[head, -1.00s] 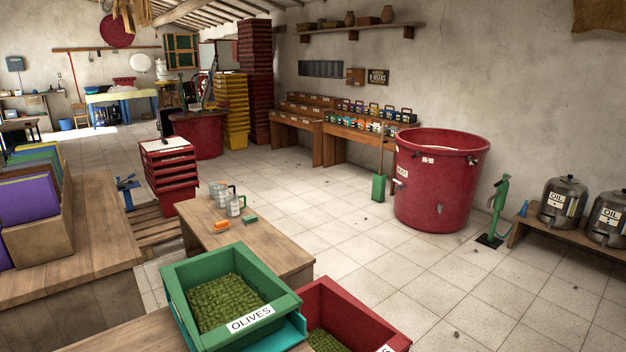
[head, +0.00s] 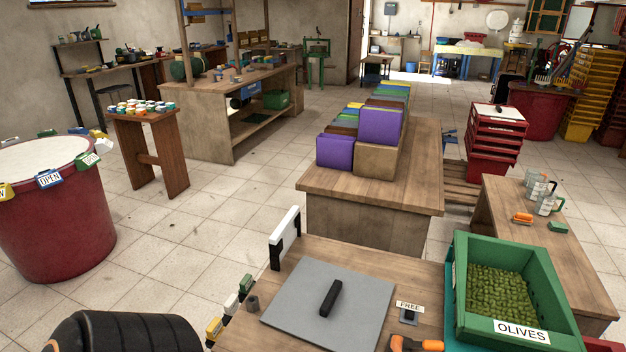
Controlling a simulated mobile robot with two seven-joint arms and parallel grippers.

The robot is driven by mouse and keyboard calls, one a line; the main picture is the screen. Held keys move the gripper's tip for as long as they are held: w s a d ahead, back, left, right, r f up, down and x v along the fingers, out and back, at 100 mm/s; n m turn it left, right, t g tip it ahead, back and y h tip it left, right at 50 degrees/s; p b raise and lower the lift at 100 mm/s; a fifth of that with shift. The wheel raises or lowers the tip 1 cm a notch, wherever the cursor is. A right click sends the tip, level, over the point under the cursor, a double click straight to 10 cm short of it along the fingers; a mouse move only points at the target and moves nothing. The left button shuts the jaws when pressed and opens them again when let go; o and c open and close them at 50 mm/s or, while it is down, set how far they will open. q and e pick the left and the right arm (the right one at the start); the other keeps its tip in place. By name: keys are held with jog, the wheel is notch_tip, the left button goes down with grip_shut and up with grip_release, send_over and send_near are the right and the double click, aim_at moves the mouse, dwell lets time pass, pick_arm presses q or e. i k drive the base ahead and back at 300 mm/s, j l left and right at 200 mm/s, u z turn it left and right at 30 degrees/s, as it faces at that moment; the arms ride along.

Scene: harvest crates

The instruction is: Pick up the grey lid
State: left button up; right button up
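The grey lid (head: 297,298) is a flat square plate with a black bar handle (head: 331,298) on its top. It lies on the wooden table (head: 410,268) at the bottom middle of the head view. Nothing covers it, and its near edge reaches close to the bottom of the picture. Neither of my grippers is in view.
A small FREE sign (head: 409,306) and an orange-handled item (head: 415,344) are right of the lid. A green olive crate (head: 553,283) stands further right. A white-topped upright board (head: 285,238) stands behind left. A red vat (head: 55,215) is far left.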

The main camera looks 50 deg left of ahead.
aim_at(331, 308)
jog(key=u, duration=1.55)
jog(key=z, duration=1.85)
jog(key=u, duration=1.85)
